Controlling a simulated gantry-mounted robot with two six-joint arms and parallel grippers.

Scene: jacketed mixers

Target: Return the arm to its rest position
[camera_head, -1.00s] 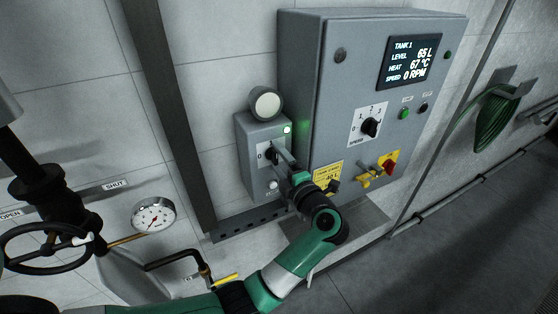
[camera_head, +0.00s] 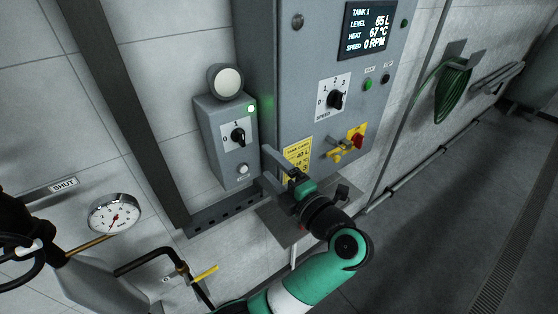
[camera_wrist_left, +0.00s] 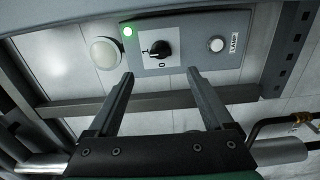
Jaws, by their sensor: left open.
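My left gripper (camera_head: 268,168) is open and empty in front of the lower edge of the small grey switch box (camera_head: 211,128). It is clear of the box's black knob (camera_head: 238,136). In the left wrist view the two fingers (camera_wrist_left: 160,73) stand apart with nothing between them, and the knob (camera_wrist_left: 160,49) lies beyond their tips. The knob's handle appears to lie toward the 1 mark. A green light (camera_head: 251,108) is lit on the box. My right gripper is not in view.
The large grey control cabinet (camera_head: 283,60) stands just right of the box, with a speed dial (camera_head: 335,99) and a red-and-yellow switch (camera_head: 357,142). A pressure gauge (camera_head: 115,215) and a yellow-handled valve (camera_head: 203,272) are at lower left. Open floor (camera_head: 440,220) lies to the right.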

